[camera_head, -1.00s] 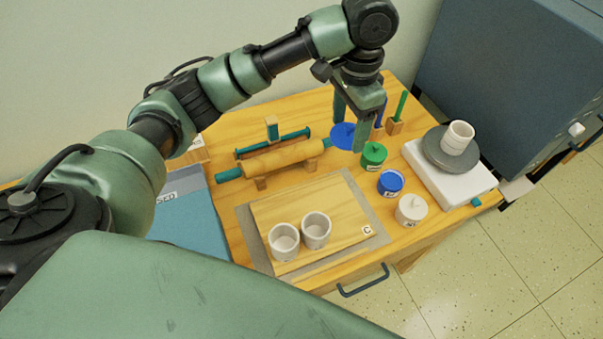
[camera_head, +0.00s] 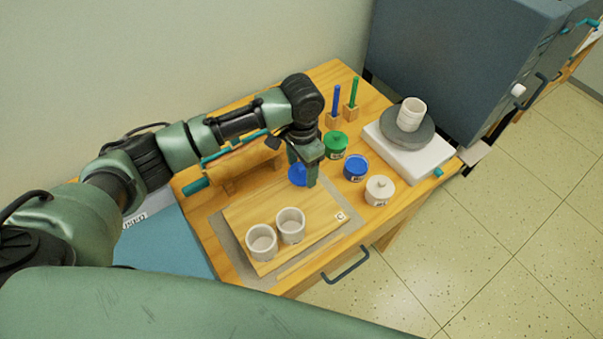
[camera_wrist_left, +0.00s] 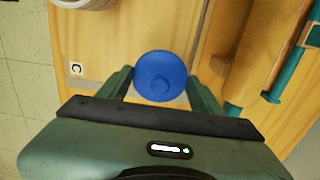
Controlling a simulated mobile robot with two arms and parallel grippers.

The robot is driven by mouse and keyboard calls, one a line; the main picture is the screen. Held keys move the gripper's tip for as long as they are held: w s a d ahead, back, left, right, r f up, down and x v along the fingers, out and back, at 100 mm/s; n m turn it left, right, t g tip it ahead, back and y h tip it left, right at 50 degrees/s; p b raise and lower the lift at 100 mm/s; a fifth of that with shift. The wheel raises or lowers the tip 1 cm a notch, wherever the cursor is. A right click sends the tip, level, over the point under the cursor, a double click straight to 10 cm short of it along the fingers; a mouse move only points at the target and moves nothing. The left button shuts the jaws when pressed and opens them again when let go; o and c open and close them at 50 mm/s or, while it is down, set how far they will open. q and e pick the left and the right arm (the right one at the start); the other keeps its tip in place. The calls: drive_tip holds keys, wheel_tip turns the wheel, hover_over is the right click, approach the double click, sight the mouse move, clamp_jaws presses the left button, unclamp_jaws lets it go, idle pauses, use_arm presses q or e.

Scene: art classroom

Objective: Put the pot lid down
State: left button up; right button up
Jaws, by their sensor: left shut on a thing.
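The round blue pot lid (camera_head: 297,175), with a small knob, is between the fingers of my left gripper (camera_head: 303,172). It also shows in the left wrist view (camera_wrist_left: 160,75), with a finger on each side. The gripper is shut on it, over the far part of the wooden board (camera_head: 250,205). I cannot tell whether the lid touches the board. The open blue pot (camera_head: 356,170) stands to the right of the gripper, on the table. My right gripper is not in view.
Two pale cups (camera_head: 291,225) stand on the board's near left part. A green pot (camera_head: 336,145), a lidded white pot (camera_head: 379,191) and a white wheel (camera_head: 415,158) with a cup are at right. The board's right part is clear.

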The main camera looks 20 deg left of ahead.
sight(301, 173)
use_arm(q)
drive_tip(key=shift+f, duration=1.9)
drive_tip(key=o, duration=1.3)
drive_tip(key=shift+r, duration=0.1)
wheel_tip(301, 173, up, 12)
drive_tip(key=shift+r+b, duration=0.1)
drive_tip(key=shift+b, duration=0.3)
drive_tip(key=shift+s, duration=0.1)
